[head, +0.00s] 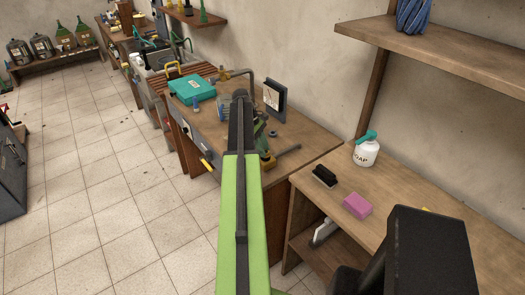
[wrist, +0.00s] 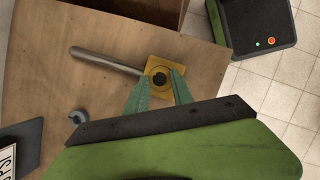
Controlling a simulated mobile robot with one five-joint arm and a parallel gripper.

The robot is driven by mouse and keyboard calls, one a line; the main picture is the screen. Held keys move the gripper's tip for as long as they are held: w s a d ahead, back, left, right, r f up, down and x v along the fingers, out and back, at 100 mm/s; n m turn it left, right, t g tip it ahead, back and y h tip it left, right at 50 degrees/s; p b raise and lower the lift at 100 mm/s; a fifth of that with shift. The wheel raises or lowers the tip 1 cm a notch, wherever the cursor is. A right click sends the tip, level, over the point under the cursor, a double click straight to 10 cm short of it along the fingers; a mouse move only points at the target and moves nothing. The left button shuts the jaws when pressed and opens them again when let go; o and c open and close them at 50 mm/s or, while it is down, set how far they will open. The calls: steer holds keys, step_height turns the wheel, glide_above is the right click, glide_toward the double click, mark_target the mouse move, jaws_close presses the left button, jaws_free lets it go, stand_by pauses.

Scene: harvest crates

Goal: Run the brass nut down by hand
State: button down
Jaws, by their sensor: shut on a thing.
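In the wrist view my gripper (wrist: 160,77) has its two green fingers closed in on either side of a dark round centre with a brass rim, the brass nut (wrist: 160,84). This sits over a square yellow-brass plate (wrist: 153,63) on the wooden bench. A grey bar (wrist: 105,60) runs out from the plate to the left. The fingers cover part of the nut, and its height cannot be told. In the head view the brass plate (head: 267,160) shows beside my arm near the bench's front right, with the bar (head: 288,150) pointing right.
A small grey ring-shaped part (wrist: 78,117) lies on the bench. A teal case (head: 192,88) and a dark-framed board (head: 274,98) stand farther back. A second bench at right holds a soap bottle (head: 366,150), a black brush (head: 324,176) and a pink sponge (head: 357,205).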

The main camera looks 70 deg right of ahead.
steer(key=c, duration=1.3)
jaws_free()
steer(key=shift+w, duration=0.15)
steer(key=shift+a+n, duration=0.15)
steer(key=shift+n, duration=0.45)
steer(key=shift+n+h, duration=0.7)
steer(key=shift+n, duration=0.5)
steer(key=shift+n+h, duration=0.3)
steer(key=shift+n, duration=0.5)
steer(key=shift+a, duration=0.1)
steer(key=shift+s+a+n+t, duration=0.1)
steer(key=shift+s+n+t, duration=0.1)
steer(key=shift+n+t, duration=0.3)
steer(key=shift+n+h, duration=0.3)
steer(key=shift+n, duration=0.1)
